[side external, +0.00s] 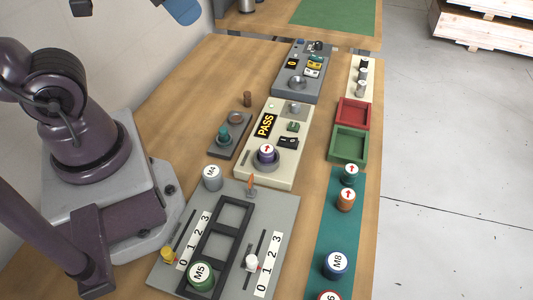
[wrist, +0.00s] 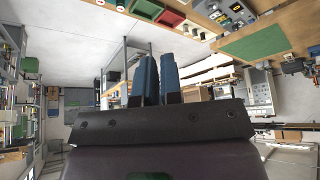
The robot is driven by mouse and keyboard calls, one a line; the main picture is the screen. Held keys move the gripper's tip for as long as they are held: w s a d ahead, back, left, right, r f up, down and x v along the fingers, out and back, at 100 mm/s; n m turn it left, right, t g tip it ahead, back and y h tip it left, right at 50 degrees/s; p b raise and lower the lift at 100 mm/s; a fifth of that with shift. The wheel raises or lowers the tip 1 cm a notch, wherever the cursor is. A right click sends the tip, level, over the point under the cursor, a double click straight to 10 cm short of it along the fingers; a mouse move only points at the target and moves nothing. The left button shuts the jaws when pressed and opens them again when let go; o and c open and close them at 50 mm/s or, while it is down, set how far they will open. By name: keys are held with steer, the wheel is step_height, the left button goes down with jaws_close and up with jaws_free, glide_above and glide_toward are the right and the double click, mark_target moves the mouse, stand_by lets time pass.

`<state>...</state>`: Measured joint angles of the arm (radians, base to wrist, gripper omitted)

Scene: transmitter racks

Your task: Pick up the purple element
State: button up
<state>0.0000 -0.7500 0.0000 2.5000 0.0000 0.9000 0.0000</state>
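The purple element (side external: 267,154) is a short purple cylinder with a white top and a red arrow. It sits upright in a dark round seat on the beige panel (side external: 247,172) with the PASS display. My gripper (wrist: 159,62) shows two blue fingers close together in the wrist view, with nothing between them. In the side external view a blue finger part (side external: 183,11) shows at the top edge, well away from the purple element. The wrist view does not show the purple element clearly.
A grey panel (side external: 281,205) with number strips and a dark frame lies in front. A teal strip (side external: 336,227) holds several labelled cylinders on the right. Red (side external: 352,113) and green (side external: 348,145) trays stand behind it. A small knob and an orange lever stand near the purple element.

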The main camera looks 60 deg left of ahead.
steer(key=o, duration=1)
